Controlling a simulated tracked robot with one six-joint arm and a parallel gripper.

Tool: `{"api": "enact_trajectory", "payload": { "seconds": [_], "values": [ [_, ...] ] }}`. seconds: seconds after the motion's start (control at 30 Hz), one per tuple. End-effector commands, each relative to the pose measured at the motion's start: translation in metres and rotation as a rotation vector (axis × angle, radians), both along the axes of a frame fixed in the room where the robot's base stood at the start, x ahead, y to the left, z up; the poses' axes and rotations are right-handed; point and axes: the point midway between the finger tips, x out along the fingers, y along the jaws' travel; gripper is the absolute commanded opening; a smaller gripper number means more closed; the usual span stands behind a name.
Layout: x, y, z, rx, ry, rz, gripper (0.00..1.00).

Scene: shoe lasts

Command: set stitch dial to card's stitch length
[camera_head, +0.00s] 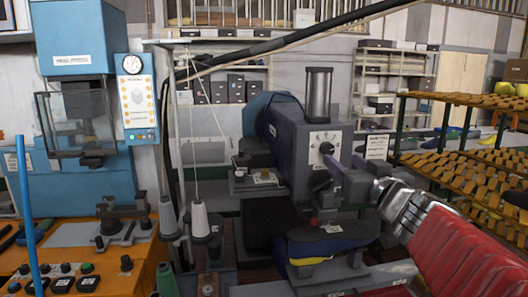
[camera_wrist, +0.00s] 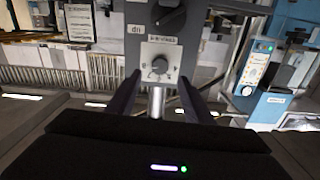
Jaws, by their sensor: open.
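The stitch dial (camera_head: 325,148) is a small knob on a pale marked plate, on the grey face of a sewing machine (camera_head: 285,135). In the wrist view the dial (camera_wrist: 159,66) shows between and beyond my fingers, apart from them; its marks are too small to read. My gripper (camera_head: 341,161) is open and empty in front of the machine face, just right of and below the dial. The wrist view shows both fingers (camera_wrist: 158,78) spread. A white card (camera_head: 377,147) with unreadable writing stands right of the machine; it is probably the stitch card.
A larger dark knob (camera_head: 320,181) sits below the dial. A dark blue and yellow shoe piece (camera_head: 328,240) lies low before the machine. Orange racks of lasts (camera_head: 465,150) stand right. A thread cone (camera_head: 199,219) and a blue machine (camera_head: 75,50) stand left.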

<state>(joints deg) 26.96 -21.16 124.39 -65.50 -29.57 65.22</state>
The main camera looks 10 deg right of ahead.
Motion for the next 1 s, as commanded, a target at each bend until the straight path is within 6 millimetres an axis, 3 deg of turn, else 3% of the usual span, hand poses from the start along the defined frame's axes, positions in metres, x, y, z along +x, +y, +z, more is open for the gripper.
{"api": "enact_trajectory", "payload": {
  "seconds": [0.6, 1.0],
  "values": [
    [0.068, 0.000, 0.000, -0.001, 0.001, 0.001, 0.47],
    [0.076, 0.000, 0.000, -0.001, 0.000, 0.001, 0.47]
  ]
}}
